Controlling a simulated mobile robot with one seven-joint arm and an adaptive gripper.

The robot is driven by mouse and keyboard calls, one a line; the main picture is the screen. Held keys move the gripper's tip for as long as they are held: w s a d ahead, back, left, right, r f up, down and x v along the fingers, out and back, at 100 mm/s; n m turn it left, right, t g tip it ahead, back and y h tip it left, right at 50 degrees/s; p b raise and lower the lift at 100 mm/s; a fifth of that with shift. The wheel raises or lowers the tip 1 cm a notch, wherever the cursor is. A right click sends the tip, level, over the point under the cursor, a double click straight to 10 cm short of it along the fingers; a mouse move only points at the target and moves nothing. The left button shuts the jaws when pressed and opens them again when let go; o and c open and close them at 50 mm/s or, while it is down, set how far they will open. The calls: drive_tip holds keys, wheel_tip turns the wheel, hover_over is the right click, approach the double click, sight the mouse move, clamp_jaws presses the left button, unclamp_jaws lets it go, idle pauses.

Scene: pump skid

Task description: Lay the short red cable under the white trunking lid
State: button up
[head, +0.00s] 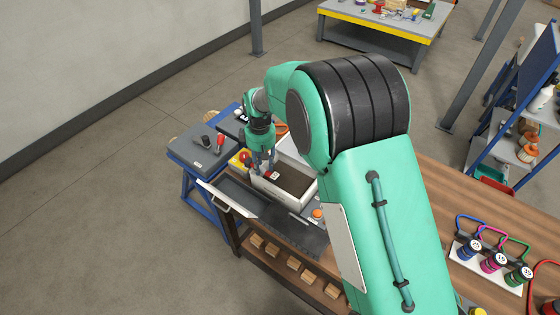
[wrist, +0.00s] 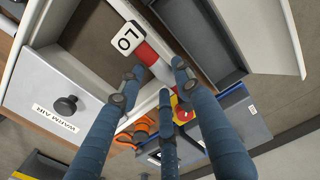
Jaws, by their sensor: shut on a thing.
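My gripper (head: 263,166) is over the edge of a white open box, between its brown interior and a dark grey trough. In the wrist view its fingers (wrist: 158,76) are closed around a short red piece (wrist: 147,53) with a white "LO" tag (wrist: 125,39); the fingers hide part of it, and I cannot tell whether it is the short red cable. It also shows in the head view (head: 272,175). A white flap (head: 228,198), possibly the trunking lid, stands open along the trough (head: 280,230); it also shows in the wrist view (wrist: 289,38).
The white box (wrist: 62,95) reads "WARM AIR" and has a black knob. A red-and-yellow button (wrist: 182,113) and an orange coil (wrist: 145,127) are close by. A grey-topped blue stand (head: 200,158) is at left. Coloured cables hang on a white rack (head: 488,270) at right.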

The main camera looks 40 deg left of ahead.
drive_tip(key=s+a, duration=0.5)
drive_tip(key=s, duration=0.3)
drive_tip(key=shift+a, duration=0.1)
drive_tip(key=shift+f+b, duration=1.8)
drive_tip(key=shift+f, duration=2)
drive_tip(key=shift+f+b, duration=0.75)
drive_tip(key=shift+f, duration=1.7)
drive_tip(key=o, duration=1.2)
drive_tip(key=shift+r, duration=0.15)
